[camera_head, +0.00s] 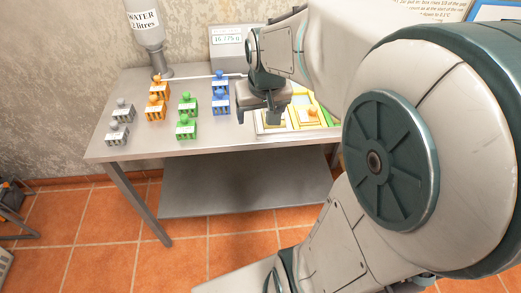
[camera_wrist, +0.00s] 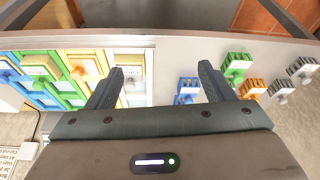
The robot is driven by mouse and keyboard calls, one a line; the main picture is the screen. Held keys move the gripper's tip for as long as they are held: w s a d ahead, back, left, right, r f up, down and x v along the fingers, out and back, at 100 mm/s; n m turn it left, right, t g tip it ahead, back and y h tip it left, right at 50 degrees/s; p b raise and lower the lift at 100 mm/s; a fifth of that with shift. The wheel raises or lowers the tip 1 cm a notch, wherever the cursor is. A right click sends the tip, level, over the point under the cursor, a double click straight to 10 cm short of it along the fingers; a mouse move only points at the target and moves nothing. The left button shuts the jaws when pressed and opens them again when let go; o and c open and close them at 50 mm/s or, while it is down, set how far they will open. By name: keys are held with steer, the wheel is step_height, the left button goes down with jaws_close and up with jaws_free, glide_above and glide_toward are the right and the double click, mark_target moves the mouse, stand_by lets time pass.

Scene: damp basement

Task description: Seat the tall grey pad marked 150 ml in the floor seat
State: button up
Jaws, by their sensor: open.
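Two grey pads with small knobs stand at the left of the steel table in the head view, a back one (camera_head: 123,113) and a front one (camera_head: 117,137). Their labels are too small to read, so I cannot tell which says 150 ml. In the wrist view the grey pads (camera_wrist: 302,67) (camera_wrist: 282,87) are at the far right. My gripper (camera_head: 257,115) is open and empty above the table, by the left edge of the seat board (camera_head: 262,131). In the wrist view my gripper (camera_wrist: 162,69) spans the board's edge. I cannot tell which seat is the floor seat.
Orange pads (camera_head: 155,110), green pads (camera_head: 185,131) and blue pads (camera_head: 220,106) stand between the grey pads and the board. An orange pad (camera_head: 311,115) sits on the board's yellow part. A water bottle (camera_head: 147,25) and a display (camera_head: 227,42) stand behind.

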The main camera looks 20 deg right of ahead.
steer(key=s+a, duration=0.2)
steer(key=s, duration=0.4)
steer(key=s+a+f+n, duration=0.1)
steer(key=s+a, duration=0.2)
steer(key=s, duration=0.3)
steer(key=shift+s+a+f+n+g+y, duration=0.2)
steer(key=shift+a+f+n+g+y, duration=0.1)
steer(key=shift+g, duration=0.1)
steer(key=shift+d, duration=0.1)
